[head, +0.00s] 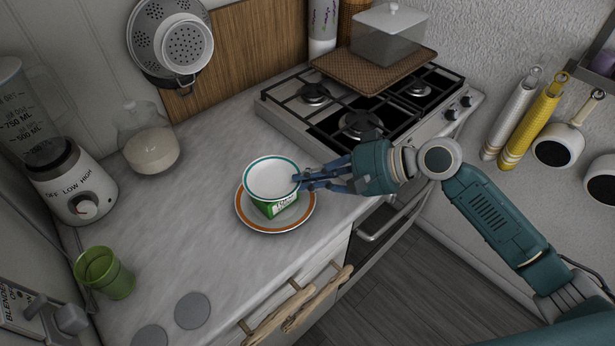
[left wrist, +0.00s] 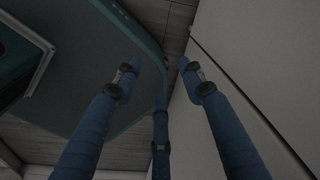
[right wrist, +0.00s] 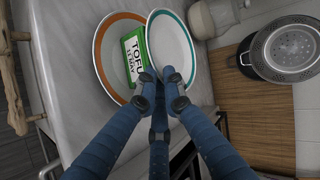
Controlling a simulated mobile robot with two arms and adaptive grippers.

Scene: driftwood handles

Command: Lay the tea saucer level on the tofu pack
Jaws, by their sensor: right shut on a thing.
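The tea saucer (head: 268,180), white with a teal rim, is held at its right edge by my right gripper (head: 302,181), which is shut on it. It also shows in the right wrist view (right wrist: 170,45). The tofu pack (head: 283,207), green and white, stands on an orange-rimmed plate (head: 244,215). The saucer is over the pack and hides most of its top; I cannot tell whether they touch. In the right wrist view the pack (right wrist: 132,50) shows beside the saucer's edge. My left gripper (left wrist: 158,70) is open and empty, low by pale fronts.
A gas stove (head: 330,115) is behind my right gripper. A blender (head: 75,185), a glass jar (head: 150,140) and a green cup (head: 105,273) stand on the left of the counter. Driftwood handles (head: 295,305) stick out at the front. Counter left of the plate is clear.

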